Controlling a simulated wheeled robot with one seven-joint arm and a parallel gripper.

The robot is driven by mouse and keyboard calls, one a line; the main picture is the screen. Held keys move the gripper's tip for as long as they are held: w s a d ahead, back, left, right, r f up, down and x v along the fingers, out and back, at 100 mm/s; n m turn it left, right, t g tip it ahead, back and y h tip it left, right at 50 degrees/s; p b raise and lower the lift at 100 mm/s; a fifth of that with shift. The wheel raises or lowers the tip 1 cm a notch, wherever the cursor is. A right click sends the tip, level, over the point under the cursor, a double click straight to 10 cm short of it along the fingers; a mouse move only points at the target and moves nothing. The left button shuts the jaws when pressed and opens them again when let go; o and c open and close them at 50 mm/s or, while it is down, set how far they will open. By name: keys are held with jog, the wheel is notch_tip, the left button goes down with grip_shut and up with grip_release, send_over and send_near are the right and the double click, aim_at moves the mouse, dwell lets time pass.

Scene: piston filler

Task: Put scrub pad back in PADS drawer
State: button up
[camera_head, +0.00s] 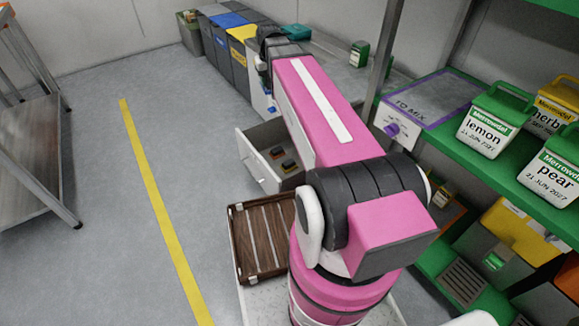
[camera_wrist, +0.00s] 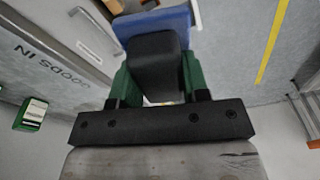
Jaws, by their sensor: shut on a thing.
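The scrub pad, a dark grey grip block on a blue base (camera_wrist: 155,22), is held between the green fingers of my gripper (camera_wrist: 154,80) in the wrist view. My gripper is shut on the dark block. In the head view my arm hides most of the gripper, and a small blue patch shows near the far end of the arm. An open drawer (camera_head: 262,175) stands below and nearer than that patch, with two small dark-topped pads (camera_head: 282,158) in it. Its label cannot be read. The held pad is outside the drawer.
A brown slatted crate (camera_head: 262,240) stands just in front of the drawer. Bins with blue and yellow lids (camera_head: 238,33) line the back. A green shelf (camera_head: 470,145) with labelled tubs is at right. Grey floor (camera_head: 110,200) at left is clear.

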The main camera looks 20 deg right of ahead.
jog(key=w+d+f+n, duration=0.1)
jog(key=w+f, duration=0.3)
jog(key=f, duration=0.7)
jog(key=w+f+n, duration=0.1)
jog(key=w+f, duration=0.4)
jog(key=f, duration=0.6)
jog(key=shift+n, duration=0.5)
jog(key=f, duration=1.2)
jog(key=s+f, duration=0.1)
jog(key=f, duration=2.4)
jog(key=shift+s+d, duration=0.3)
jog(key=shift+f, duration=0.25)
jog(key=o, duration=0.9)
jog(key=shift+r, duration=0.1)
